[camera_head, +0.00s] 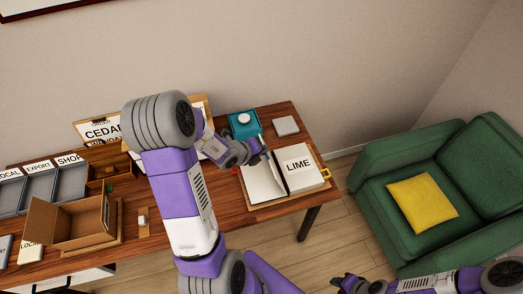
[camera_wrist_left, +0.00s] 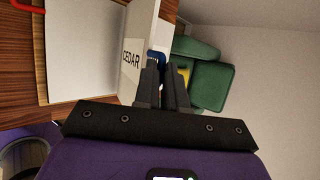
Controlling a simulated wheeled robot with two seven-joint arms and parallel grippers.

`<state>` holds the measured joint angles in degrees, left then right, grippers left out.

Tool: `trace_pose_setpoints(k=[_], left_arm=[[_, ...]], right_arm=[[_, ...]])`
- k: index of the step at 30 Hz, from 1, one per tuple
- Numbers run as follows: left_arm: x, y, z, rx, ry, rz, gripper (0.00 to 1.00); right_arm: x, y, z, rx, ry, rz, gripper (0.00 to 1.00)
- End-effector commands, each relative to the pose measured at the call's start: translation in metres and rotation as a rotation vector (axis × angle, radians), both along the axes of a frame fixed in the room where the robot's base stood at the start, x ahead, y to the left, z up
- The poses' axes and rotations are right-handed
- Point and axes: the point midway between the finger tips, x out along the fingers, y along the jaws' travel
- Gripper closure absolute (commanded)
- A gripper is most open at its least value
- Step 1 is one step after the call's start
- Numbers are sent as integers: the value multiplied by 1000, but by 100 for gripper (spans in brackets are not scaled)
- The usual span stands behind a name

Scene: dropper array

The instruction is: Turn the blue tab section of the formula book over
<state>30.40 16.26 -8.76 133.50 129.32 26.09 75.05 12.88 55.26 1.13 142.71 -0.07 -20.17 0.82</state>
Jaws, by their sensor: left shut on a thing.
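The formula book (camera_head: 262,184) lies open near the right end of the table. A white page marked LIME (camera_head: 302,163) shows on its right side. A raised section (camera_wrist_left: 135,50) marked CEDAR stands up between the two sides in the left wrist view, with a blue tab (camera_wrist_left: 156,58) at its edge. My left gripper (camera_wrist_left: 165,75) is shut on this blue tab section, and its fingers hide part of the tab. In the head view my left gripper (camera_head: 266,153) is over the book's middle. My right gripper (camera_head: 347,285) is low in the picture, away from the table; its jaw opening is unclear.
A teal tray (camera_head: 237,133) with a white round thing and a grey box (camera_head: 286,126) stand behind the book. An open cardboard box (camera_head: 70,226) and grey bins (camera_head: 40,188) are at left. A green armchair (camera_head: 378,173) with a yellow cushion (camera_head: 422,202) stands right of the table.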

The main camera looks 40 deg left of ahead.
Motion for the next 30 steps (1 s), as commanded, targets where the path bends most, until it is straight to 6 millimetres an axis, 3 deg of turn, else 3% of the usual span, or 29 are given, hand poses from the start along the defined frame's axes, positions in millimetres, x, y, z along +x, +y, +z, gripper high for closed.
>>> trace_pose_setpoints(k=[4,5,9,20,30], left_arm=[[1,0,1,-1,-4,2,100],[1,0,1,-1,-4,2,85],[1,0,1,0,-4,1,64],[-4,1,6,1,-3,2,64],[-43,4,44,2,-4,3,64]], right_arm=[[0,0,0,0,0,0,64],[0,0,0,0,0,0,64],[0,0,0,0,0,0,64],[0,0,2,0,0,0,64],[0,0,19,0,0,0,64]])
